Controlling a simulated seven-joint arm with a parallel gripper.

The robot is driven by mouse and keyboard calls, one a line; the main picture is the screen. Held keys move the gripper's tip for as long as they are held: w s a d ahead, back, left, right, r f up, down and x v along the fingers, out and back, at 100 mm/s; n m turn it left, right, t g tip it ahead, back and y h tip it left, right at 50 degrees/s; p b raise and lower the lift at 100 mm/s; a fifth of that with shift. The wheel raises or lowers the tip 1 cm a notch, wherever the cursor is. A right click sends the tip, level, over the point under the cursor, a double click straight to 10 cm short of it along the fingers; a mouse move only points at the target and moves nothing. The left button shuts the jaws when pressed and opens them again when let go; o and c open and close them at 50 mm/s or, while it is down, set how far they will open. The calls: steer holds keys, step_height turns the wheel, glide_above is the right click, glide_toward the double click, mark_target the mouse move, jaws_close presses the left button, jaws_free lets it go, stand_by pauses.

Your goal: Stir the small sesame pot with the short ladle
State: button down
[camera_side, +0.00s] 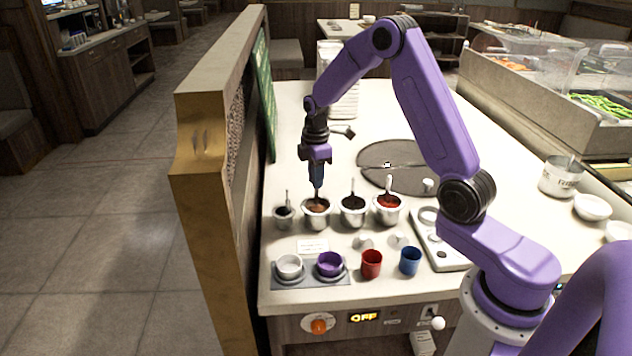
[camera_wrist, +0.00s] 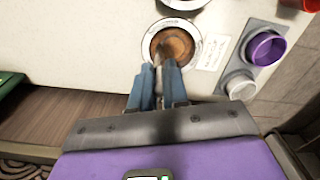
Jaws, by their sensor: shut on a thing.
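My gripper (camera_side: 317,185) points down over a steel pot of brown sauce (camera_side: 316,222), second from the left in the row. In the wrist view its blue fingers (camera_wrist: 160,75) are closed together at the rim of this pot (camera_wrist: 147,42). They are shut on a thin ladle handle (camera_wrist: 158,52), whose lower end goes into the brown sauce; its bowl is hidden. A smaller pot (camera_side: 284,222) at the left end has its own upright handle (camera_side: 287,197). I cannot read which pot is sesame.
A pot of dark sauce (camera_side: 353,222) and a pot of red sauce (camera_side: 388,217) stand to the right, each with a handle. In front are a white cup (camera_side: 289,267), purple cup (camera_side: 329,265), red cup (camera_side: 371,264) and blue cup (camera_side: 410,262). A partition (camera_side: 215,150) borders the left.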

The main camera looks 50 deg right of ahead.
steer(key=shift+r, duration=2.5)
